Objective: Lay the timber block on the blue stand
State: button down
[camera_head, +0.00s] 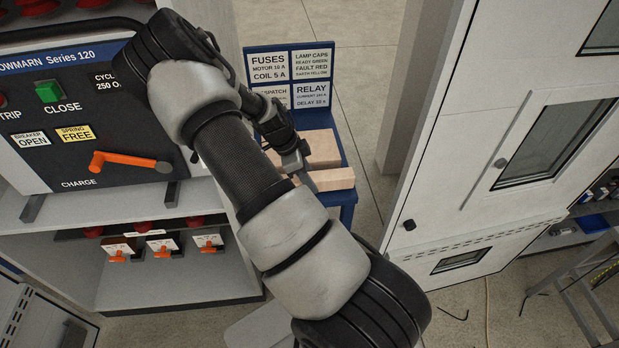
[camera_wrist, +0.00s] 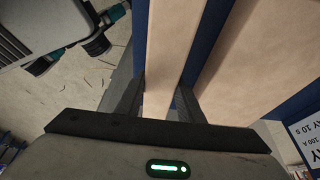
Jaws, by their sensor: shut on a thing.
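A pale timber block (camera_head: 332,179) is at the near edge of the blue stand (camera_head: 347,147). In the wrist view this timber block (camera_wrist: 174,40) runs lengthwise between my two fingers, which are shut on it. My gripper (camera_head: 304,168) reaches over the stand from the left, and my arm hides part of the block and stand. The fingers of my gripper (camera_wrist: 160,103) show on both sides of the block. Blue stand surface (camera_wrist: 207,42) shows beside the block. Whether the block touches the stand I cannot tell.
A second, wider timber piece (camera_head: 320,147) lies on the stand just behind; it fills the right of the wrist view (camera_wrist: 262,60). A label board (camera_head: 292,75) rises at the stand's back. A breaker panel (camera_head: 100,120) is left, a grey cabinet (camera_head: 500,130) right.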

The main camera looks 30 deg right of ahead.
jog(key=shift+f+b, duration=0.5)
jog(key=shift+f, duration=0.15)
jog(key=c, duration=1.1)
grip_release()
jog(key=v, duration=1.2)
jog(key=shift+r, duration=0.15)
